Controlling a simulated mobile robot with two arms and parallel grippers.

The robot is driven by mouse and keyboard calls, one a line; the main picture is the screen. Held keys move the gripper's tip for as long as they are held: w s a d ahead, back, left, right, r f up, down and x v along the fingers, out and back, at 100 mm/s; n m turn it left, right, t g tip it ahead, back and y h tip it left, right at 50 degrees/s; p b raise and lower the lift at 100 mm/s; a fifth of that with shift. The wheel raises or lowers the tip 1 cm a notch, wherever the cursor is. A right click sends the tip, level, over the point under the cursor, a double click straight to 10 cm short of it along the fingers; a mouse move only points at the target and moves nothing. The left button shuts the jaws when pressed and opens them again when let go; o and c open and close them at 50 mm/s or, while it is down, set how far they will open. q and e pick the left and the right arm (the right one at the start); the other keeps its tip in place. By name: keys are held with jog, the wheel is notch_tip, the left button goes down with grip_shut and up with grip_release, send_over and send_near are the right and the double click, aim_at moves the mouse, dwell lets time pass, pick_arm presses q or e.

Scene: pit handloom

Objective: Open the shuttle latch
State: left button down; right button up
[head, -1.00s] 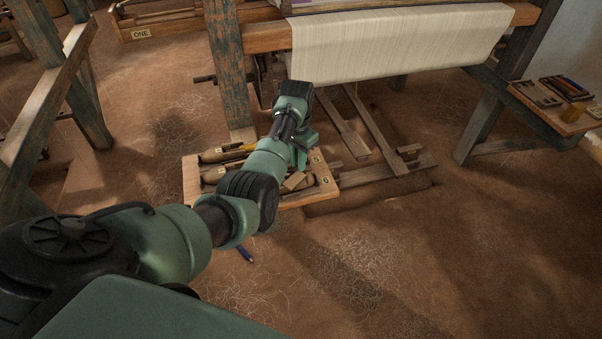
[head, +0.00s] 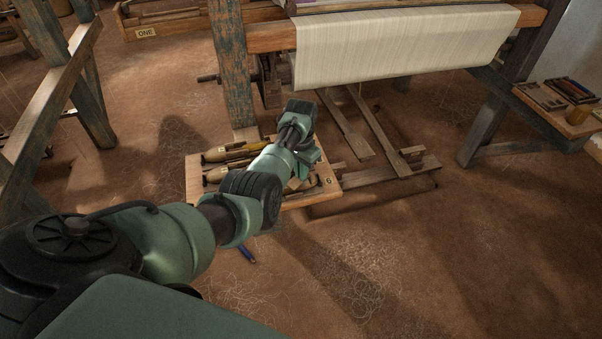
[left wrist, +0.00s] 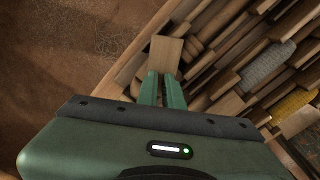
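A wooden tray (head: 194,183) holds several wooden shuttles (head: 222,155) on the floor beside the loom post. My left gripper (head: 309,164) reaches down over the tray's right half. In the left wrist view its two green fingers (left wrist: 162,88) are close together with a narrow gap. They point at a small, pale wooden block (left wrist: 166,52) near the tray's edge (left wrist: 128,78). I cannot tell whether the fingers touch or hold this block. No latch can be made out clearly. My right gripper is not in view.
The loom post (head: 232,80) stands just behind the tray, with white cloth (head: 400,45) on the beam above. Wooden treadles (head: 380,135) lie to the tray's right. The floor at right front is clear.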

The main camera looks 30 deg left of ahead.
pick_arm(q)
jog(key=shift+n, duration=0.3)
jog(key=shift+r+n+p, duration=0.1)
jog(key=shift+n+p, duration=0.55)
jog(key=shift+n, duration=0.35)
jog(key=n, duration=0.2)
jog(key=shift+n+p, duration=0.4)
jog(key=n+p, duration=0.1)
jog(key=n, duration=0.4)
jog(key=shift+n, duration=0.3)
jog(key=c, duration=1.8)
grip_release()
jog(key=shift+r+p, duration=0.8)
jog(key=shift+r, duration=2.95)
